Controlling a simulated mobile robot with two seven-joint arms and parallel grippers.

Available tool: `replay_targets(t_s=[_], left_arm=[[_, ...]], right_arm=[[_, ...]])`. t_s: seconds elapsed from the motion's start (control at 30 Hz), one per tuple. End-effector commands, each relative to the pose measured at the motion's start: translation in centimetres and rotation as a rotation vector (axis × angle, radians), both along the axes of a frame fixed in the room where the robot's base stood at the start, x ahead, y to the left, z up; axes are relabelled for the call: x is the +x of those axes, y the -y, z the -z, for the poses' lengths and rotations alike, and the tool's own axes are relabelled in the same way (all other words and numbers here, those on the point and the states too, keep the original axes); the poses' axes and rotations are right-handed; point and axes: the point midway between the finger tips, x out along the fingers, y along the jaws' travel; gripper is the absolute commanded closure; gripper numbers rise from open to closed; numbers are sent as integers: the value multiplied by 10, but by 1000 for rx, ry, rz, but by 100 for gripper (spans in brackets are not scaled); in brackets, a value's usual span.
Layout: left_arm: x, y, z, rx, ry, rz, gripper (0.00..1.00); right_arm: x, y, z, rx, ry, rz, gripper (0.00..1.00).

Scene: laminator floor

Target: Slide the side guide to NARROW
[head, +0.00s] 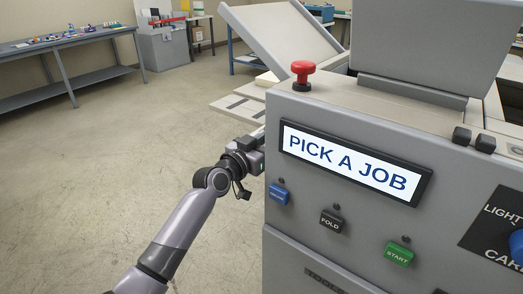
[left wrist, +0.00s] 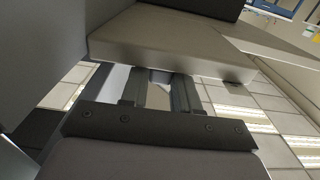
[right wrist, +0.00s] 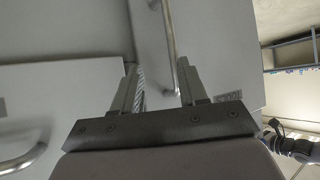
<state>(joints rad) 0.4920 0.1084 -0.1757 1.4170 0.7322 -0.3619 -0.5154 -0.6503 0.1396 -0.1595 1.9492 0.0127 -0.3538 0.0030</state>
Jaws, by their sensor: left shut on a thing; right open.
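The grey machine (head: 345,110) fills the right of the head view, and its screen (head: 350,162) reads "PICK A JOB". My left gripper (head: 259,138) is at the machine's left edge, with its fingertips mostly hidden there. In the left wrist view its fingers (left wrist: 160,82) stand apart just under a beige slab (left wrist: 170,45). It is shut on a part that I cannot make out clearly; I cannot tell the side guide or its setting. My right gripper (right wrist: 158,80) is open and empty, facing a grey panel with a metal bar handle (right wrist: 169,45).
Pale slatted trays (head: 240,107) jut from the machine's left side, below a sloped panel (head: 280,38). A red stop button (head: 303,75) stands on top. Blue, black FOLD and green START (head: 399,253) buttons line the front. A workbench (head: 70,60) stands far left; the floor between is clear.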

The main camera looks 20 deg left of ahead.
Motion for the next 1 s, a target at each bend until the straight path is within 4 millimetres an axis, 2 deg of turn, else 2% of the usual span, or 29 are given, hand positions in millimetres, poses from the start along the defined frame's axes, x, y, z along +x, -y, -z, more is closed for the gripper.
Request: replay_targets(t_s=[0.03, 0.13, 0.47, 0.5, 0.53, 0.87, 1.0], left_arm=[[5, 2, 3, 1, 1, 0, 100], [11, 4, 2, 0, 0, -1, 100], [13, 5, -1, 1, 1, -1, 100], [13, 5, -2, 1, 1, -1, 60], [13, 5, -2, 1, 1, -1, 50], [12, 4, 0, 1, 0, -1, 49], [5, 2, 0, 1, -1, -1, 49]], right_arm=[[0, 0, 6, 0, 0, 0, 57], [0, 0, 8, 0, 1, 0, 57], [1, 0, 7, 0, 1, 0, 57], [1, 0, 7, 0, 1, 0, 57], [1, 0, 7, 0, 1, 0, 57], [1, 0, 7, 0, 1, 0, 57], [1, 0, 6, 0, 1, 0, 57]])
